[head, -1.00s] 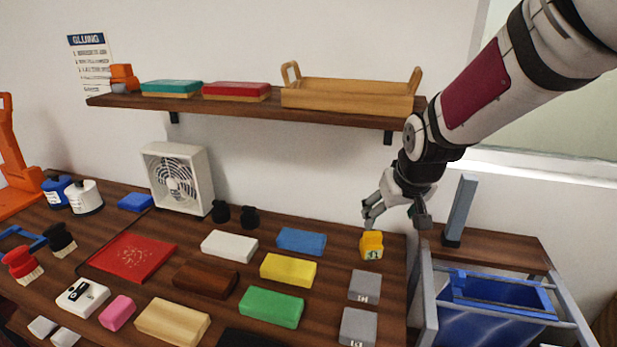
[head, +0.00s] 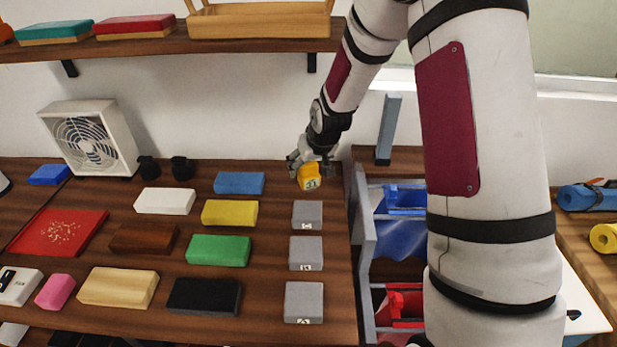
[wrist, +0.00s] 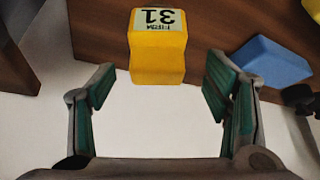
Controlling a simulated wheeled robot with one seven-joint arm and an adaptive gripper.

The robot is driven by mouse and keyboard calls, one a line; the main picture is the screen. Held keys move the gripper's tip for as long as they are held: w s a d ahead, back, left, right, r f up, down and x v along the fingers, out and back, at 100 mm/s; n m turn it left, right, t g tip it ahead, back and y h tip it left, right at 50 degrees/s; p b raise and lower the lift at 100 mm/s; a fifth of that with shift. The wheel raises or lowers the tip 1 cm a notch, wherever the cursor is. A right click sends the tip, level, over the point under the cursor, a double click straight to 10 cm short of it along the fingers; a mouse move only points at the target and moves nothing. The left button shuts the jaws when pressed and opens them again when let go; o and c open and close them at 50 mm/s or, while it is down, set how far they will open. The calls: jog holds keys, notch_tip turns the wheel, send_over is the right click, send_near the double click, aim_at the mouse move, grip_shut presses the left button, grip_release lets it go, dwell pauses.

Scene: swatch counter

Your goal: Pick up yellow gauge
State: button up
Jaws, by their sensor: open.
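The yellow gauge (head: 309,178) is a small yellow block with a pale label reading 31, at the back right of the counter. My gripper (head: 310,163) is at the gauge in the head view, close behind and above it. In the wrist view my gripper (wrist: 160,95) is open, with its two fingers wide apart. The yellow gauge (wrist: 158,50) shows there between and beyond the fingertips, its label facing up in the picture. The fingers do not appear to touch it. Part of the gauge's back is hidden by my gripper in the head view.
Grey blocks (head: 307,215) stand in a column in front of the gauge. A blue block (head: 239,183) and a yellow block (head: 230,213) lie to its left. A grey-framed cart (head: 362,235) with bins stands right of the counter. A shelf (head: 170,44) runs above.

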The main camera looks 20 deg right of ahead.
aim_at(307, 171)
jog(key=shift+x, duration=2.9)
jog(key=shift+s+d, duration=0.1)
jog(key=shift+d, duration=0.05)
jog(key=shift+c, duration=0.3)
jog(key=c, duration=1.4)
